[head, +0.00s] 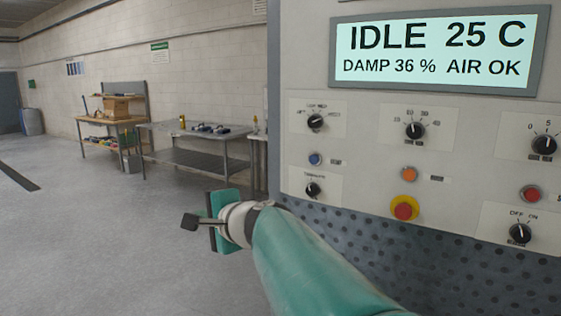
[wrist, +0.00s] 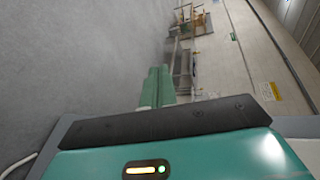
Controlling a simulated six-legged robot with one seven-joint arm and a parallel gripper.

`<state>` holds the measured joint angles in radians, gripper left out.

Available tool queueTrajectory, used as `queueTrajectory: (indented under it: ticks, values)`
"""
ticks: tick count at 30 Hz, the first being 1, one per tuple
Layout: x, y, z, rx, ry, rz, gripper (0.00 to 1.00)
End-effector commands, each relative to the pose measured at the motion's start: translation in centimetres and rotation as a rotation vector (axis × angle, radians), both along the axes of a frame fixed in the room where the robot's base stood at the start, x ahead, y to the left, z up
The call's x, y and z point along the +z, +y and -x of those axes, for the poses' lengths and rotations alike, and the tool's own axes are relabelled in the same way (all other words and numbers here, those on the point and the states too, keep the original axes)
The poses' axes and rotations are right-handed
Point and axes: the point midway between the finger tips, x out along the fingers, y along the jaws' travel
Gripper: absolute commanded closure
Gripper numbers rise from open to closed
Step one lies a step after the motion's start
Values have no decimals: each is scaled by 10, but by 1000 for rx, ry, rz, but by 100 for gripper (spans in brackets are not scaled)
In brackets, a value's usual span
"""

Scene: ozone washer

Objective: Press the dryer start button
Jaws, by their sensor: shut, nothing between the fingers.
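The machine's control panel (head: 365,180) fills the right of the head view. Its display (head: 435,52) reads IDLE 25 C, DAMP 36 %, AIR OK. Below are a blue button (head: 315,159), an orange button (head: 409,174), a red button (head: 531,194) and a red mushroom button on a yellow ring (head: 404,209). The button labels are too small to read, so I cannot tell which is dryer start. My gripper (head: 189,222) is shut and empty, left of the panel, pointing left away from the buttons and touching none. The wrist view shows no buttons.
Several black knobs (head: 415,130) sit among the buttons. A dark dotted surface (head: 370,245) lies below the panel. A metal table (head: 195,150) and a wooden bench (head: 112,125) stand along the back wall. The floor (head: 100,230) at left is clear.

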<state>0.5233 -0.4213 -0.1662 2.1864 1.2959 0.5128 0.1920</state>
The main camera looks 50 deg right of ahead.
Motion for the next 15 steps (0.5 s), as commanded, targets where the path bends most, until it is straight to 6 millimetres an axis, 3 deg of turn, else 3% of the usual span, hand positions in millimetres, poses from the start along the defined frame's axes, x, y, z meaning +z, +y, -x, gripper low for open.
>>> queueTrajectory:
  ticks: [1, 6, 10, 15]
  values:
    - [10, -34, 5, -100, -53, -72, 100]
    - [36, -128, 35, -389, -243, -294, 100]
    - [46, -177, 60, -539, -353, -410, 100]
    - [51, -202, 77, -619, -421, -475, 100]
